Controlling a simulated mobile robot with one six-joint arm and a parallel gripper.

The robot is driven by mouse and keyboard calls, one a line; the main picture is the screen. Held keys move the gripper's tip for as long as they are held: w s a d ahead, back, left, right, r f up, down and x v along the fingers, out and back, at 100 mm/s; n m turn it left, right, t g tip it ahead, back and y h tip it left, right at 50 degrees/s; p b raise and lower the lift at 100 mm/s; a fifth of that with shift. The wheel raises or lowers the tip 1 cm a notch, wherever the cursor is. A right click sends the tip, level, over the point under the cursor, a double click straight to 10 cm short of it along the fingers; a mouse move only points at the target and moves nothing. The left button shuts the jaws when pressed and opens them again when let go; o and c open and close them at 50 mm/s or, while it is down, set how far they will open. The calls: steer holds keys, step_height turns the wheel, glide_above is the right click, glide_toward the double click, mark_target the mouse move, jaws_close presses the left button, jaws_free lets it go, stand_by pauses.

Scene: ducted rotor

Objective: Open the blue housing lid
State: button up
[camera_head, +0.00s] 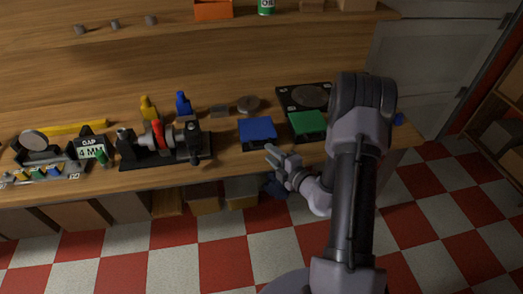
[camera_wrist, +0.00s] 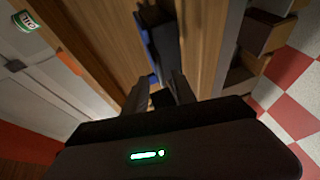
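The blue housing lid (camera_head: 258,130) is a flat blue square lying level on the workbench near its front edge, and it looks shut. In the wrist view a dark body with blue edges (camera_wrist: 158,42) lies beyond my fingers; it is probably this housing, seen steeply turned. My gripper (camera_head: 273,152) is at the bench's front edge, just in front and to the right of the blue lid, apart from it. In the wrist view my gripper (camera_wrist: 158,88) has its two fingers apart, with nothing clearly held between them.
A black fixture with a red part (camera_head: 157,137) stands left. Blue (camera_head: 183,104) and yellow (camera_head: 148,107) bottles stand behind it. A shelf (camera_head: 110,40) runs above.

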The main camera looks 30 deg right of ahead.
mark_target(262, 148)
steer(key=b+x, duration=0.1)
steer(key=x, duration=0.4)
steer(key=shift+w, duration=0.25)
steer(key=shift+a, duration=0.1)
jaws_close()
stand_by(1.0)
